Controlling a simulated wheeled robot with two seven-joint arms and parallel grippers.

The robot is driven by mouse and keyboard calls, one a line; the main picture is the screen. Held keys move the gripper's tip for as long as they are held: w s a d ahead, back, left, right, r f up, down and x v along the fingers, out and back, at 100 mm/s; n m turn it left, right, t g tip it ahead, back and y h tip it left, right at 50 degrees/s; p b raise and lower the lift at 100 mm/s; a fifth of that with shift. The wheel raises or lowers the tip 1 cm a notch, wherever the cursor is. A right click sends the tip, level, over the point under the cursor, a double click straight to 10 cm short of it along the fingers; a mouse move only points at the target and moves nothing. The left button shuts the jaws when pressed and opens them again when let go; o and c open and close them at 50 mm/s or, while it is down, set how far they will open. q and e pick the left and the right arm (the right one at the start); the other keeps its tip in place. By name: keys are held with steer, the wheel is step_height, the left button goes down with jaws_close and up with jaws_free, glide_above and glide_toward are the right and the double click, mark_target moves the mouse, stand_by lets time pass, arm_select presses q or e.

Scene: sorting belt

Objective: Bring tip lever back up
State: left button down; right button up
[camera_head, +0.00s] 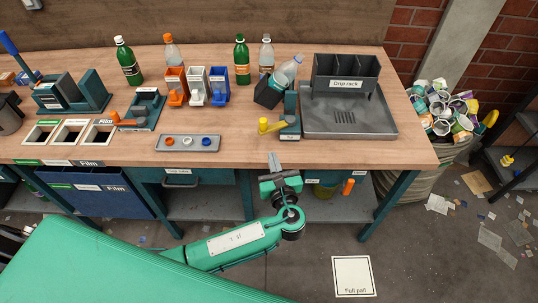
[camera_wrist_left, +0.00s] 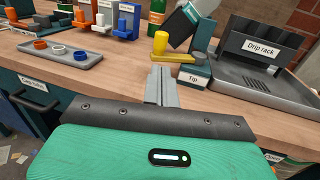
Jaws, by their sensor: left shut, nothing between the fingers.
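The tip lever is a yellow handle (camera_head: 271,125) on the teal tip station (camera_head: 290,128), near the front of the bench. It sticks out to the left of the station's post, and in the left wrist view its yellow knob (camera_wrist_left: 160,43) stands up at the arm's end. Above the post a dark cup (camera_head: 268,93) is tilted with a clear bottle (camera_head: 288,70) in it. My left gripper (camera_head: 274,160) is shut and empty at the bench's front edge, just in front of the lever and apart from it. In the left wrist view its fingers (camera_wrist_left: 161,84) point toward the lever. My right gripper is not in view.
The grey drip rack tray (camera_head: 392,128) stands right of the tip station. A grey tray of caps (camera_head: 187,144) lies to the left. Several bottles and coloured bins (camera_head: 176,86) stand behind. Bench surface (camera_head: 236,128) between the cap tray and lever is clear.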

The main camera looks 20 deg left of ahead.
mark_target(263, 126)
arm_select(q)
steer(key=p+x, duration=0.2)
steer(key=x, duration=0.8)
steer(key=shift+w, duration=0.1)
steer(key=shift+w+a+f, duration=0.15)
steer(key=shift+w+a, duration=0.25)
steer(key=shift+w, duration=0.2)
